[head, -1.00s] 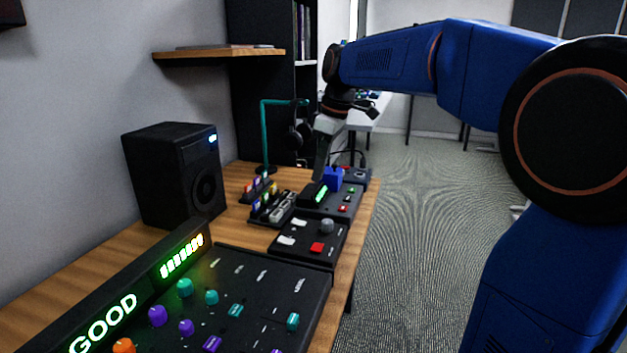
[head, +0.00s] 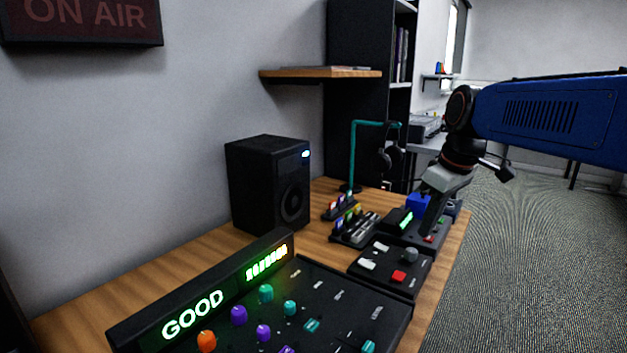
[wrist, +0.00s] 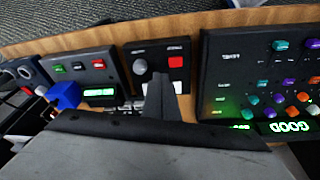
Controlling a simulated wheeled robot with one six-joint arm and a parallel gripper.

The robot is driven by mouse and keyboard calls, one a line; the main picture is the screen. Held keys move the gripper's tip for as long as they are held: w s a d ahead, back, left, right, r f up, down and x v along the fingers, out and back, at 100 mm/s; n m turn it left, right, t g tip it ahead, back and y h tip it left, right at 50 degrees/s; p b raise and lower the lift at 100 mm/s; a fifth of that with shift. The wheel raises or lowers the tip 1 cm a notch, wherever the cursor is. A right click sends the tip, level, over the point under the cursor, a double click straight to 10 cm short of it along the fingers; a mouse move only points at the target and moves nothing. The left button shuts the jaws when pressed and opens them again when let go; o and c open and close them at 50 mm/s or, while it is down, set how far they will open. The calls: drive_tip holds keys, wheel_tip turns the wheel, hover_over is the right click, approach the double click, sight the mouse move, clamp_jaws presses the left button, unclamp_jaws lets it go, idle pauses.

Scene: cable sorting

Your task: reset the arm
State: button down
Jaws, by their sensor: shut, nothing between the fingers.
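My gripper (head: 431,214) is at the right side of the head view, pointing down over the desk's far right part. Its fingers are together and hold nothing. In the wrist view my gripper (wrist: 160,88) shows as a narrow closed shape in front of the small box with a grey knob and red button (wrist: 158,60). I cannot tell its exact height above the desk. That box also shows in the head view (head: 392,268), nearer than my gripper. A blue block (wrist: 66,95) sits by the box with a green display (wrist: 98,92), left of my gripper in the wrist view.
A mixing console (head: 335,290) with a lit GOOD display fills the near desk. A black speaker (head: 268,185) stands by the wall. A teal headphone stand (head: 352,155) and small racks (head: 355,228) are behind. Open floor (head: 540,270) lies right of the desk.

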drive_tip(key=s+d+f+m+t, duration=0.1)
drive_tip(key=s+f+m, duration=0.2)
drive_tip(key=s+f, duration=0.5)
drive_tip(key=s+d+f+m+t+h, duration=0.1)
drive_tip(key=s+f+m, duration=0.3)
drive_tip(key=s, duration=0.9)
wheel_tip(320, 180, down, 4)
drive_tip(key=shift+s+d+r+m+h, duration=0.1)
drive_tip(key=shift+s+d+m+h, duration=0.2)
drive_tip(key=shift+d, duration=0.4)
